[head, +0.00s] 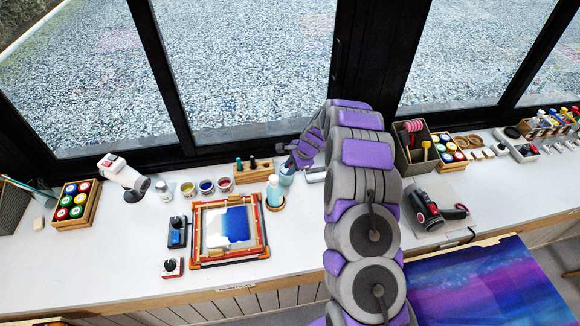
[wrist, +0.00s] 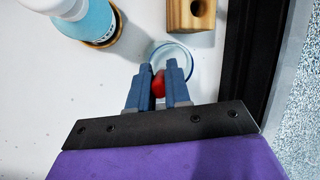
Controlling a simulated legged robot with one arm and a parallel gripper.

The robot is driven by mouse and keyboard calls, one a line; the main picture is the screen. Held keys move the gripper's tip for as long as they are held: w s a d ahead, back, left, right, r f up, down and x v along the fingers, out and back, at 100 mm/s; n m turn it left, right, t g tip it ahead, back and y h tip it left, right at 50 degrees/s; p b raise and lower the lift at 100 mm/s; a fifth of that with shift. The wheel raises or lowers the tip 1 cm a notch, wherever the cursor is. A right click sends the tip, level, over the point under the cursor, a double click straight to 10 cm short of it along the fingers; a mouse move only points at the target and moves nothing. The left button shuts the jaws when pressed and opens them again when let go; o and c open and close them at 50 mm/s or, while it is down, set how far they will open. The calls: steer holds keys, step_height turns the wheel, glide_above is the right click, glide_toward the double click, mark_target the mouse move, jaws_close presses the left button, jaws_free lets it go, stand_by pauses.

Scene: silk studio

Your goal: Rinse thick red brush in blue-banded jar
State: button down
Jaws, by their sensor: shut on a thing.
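My gripper (wrist: 159,82) is shut on the thick red brush (wrist: 159,88), whose red part shows between the fingers in the wrist view. The blue-banded jar (wrist: 175,53) is a clear round glass just beyond the fingertips, with a pale blue rim. In the head view the jar (head: 286,176) stands on the sill below my gripper (head: 294,160). The lower end of the brush is hidden by the fingers, so I cannot tell whether it touches water.
A pale blue bottle (head: 274,190) stands on a coaster close to the jar. A wooden brush block (head: 253,172) is to its left, near the window frame. A silk frame (head: 229,229) lies in front. Three dye cups (head: 206,187) stand farther left.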

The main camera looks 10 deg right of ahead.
steer(key=shift+a+p, duration=0.15)
steer(key=shift+p, duration=0.2)
steer(key=shift+w+a+r+p, duration=0.1)
steer(key=shift+w+a+p, duration=0.1)
steer(key=shift+w+p, duration=0.1)
steer(key=shift+s+a+f, duration=0.3)
steer(key=shift+s+a, duration=0.05)
steer(key=shift+s, duration=0.15)
steer(key=shift+d+r+p, duration=0.4)
steer(key=shift+d+p, duration=0.25)
steer(key=shift+d, duration=0.1)
steer(key=shift+w+f, duration=0.15)
steer(key=shift+f, duration=0.3)
steer(key=shift+r, duration=0.25)
steer(key=shift+w+a+r+p, duration=0.1)
steer(key=shift+w+r+p, duration=0.2)
steer(key=shift+p, duration=0.2)
steer(key=shift+s+r+p, duration=0.25)
steer(key=shift+r+p, duration=0.3)
steer(key=shift+r, duration=0.55)
steer(key=shift+s+a+r+p, duration=0.15)
steer(key=shift+r+p, duration=0.55)
steer(key=shift+r, duration=0.45)
steer(key=shift+w+a+r+p, duration=0.1)
steer(key=shift+r+p, duration=0.6)
steer(key=shift+r, duration=0.45)
